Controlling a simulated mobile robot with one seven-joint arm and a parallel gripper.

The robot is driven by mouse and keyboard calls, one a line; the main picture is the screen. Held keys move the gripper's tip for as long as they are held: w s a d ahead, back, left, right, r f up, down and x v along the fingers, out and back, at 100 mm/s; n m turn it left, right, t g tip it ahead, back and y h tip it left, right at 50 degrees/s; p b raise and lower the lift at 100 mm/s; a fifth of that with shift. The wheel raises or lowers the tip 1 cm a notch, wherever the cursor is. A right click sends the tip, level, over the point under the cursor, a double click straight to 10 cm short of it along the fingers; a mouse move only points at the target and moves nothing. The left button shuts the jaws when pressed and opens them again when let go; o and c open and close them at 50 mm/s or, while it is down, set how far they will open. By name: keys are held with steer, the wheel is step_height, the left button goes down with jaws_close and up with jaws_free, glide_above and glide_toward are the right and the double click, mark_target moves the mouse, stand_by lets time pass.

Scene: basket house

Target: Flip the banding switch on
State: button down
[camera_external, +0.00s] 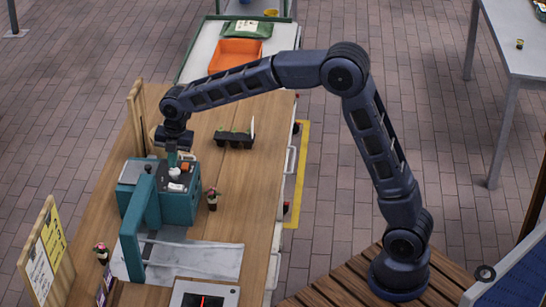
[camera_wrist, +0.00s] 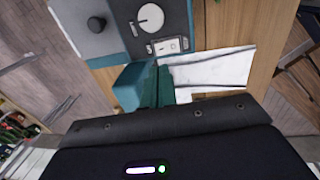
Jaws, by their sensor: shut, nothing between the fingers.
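The teal banding machine (camera_external: 180,208) stands on the wooden bench and also shows in the wrist view (camera_wrist: 172,20). Its control panel has a small white switch (camera_wrist: 170,45), a round white dial (camera_wrist: 151,18) and a black knob (camera_wrist: 97,25) on the grey top. The switch is small and pale in the external view (camera_external: 175,187); I cannot tell which side of it is pressed. My gripper (camera_external: 172,158) is shut and empty, pointing down above the panel's far part, behind the switch. Its fingertips are hard to make out, and I cannot tell whether they touch anything.
The machine's teal upright arm (camera_external: 140,222) rises at the front left, close to my gripper's area. A white marbled sheet (camera_external: 205,260) lies in front.

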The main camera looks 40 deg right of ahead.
mark_target(172, 186)
steer(key=f, duration=0.7)
steer(key=shift+w+a+f, duration=0.25)
steer(key=shift+w+a, duration=0.1)
steer(key=shift+a, duration=0.05)
steer(key=shift+f+g, duration=0.2)
steer(key=shift+g, duration=0.1)
steer(key=shift+s+d+r, duration=0.1)
steer(key=shift+s+d, duration=0.4)
steer(key=shift+d, duration=0.05)
steer(key=shift+r, duration=0.15)
